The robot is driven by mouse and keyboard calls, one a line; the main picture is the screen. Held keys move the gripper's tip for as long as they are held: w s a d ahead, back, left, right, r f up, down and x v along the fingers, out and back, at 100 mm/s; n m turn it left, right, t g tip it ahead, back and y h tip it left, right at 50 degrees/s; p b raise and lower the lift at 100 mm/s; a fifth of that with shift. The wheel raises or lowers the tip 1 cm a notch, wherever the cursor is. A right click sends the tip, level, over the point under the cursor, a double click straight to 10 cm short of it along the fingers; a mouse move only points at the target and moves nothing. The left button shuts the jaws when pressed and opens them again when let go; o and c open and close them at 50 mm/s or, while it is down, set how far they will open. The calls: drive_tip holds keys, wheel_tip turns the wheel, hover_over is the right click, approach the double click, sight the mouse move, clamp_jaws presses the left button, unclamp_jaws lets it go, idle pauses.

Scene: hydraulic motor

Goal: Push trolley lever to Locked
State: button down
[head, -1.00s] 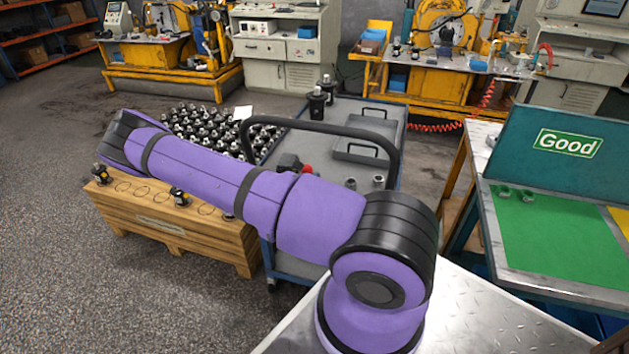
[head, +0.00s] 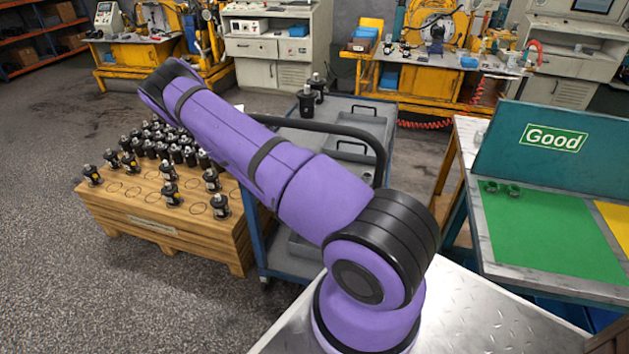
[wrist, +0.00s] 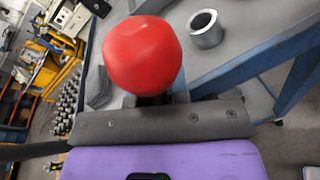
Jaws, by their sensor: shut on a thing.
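The trolley (head: 345,107) has a grey top, a blue frame and a black push handle (head: 372,137); it stands beyond my arm in the head view. A round red knob (wrist: 142,52), apparently the end of the trolley lever, fills the upper middle of the wrist view. My gripper (wrist: 155,98) is shut on it at its lower side, and the fingers are mostly hidden. The rest of the lever is hidden, so its position cannot be read. In the head view my arm covers the knob and gripper.
A metal ring (wrist: 206,29) lies near the knob. A wooden pallet box (head: 150,222) with several black motors stands left of the trolley. A table with a green mat (head: 540,235) and a "Good" panel (head: 552,138) is at right. Floor at left is clear.

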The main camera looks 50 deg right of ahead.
drive_tip(key=shift+s+f, duration=0.1)
idle(0.3)
drive_tip(key=c, duration=1.1)
unclamp_jaws()
drive_tip(key=v, duration=1)
drive_tip(key=shift+a, duration=0.3)
drive_tip(key=shift+s+r, duration=0.1)
drive_tip(key=shift+r, duration=0.1)
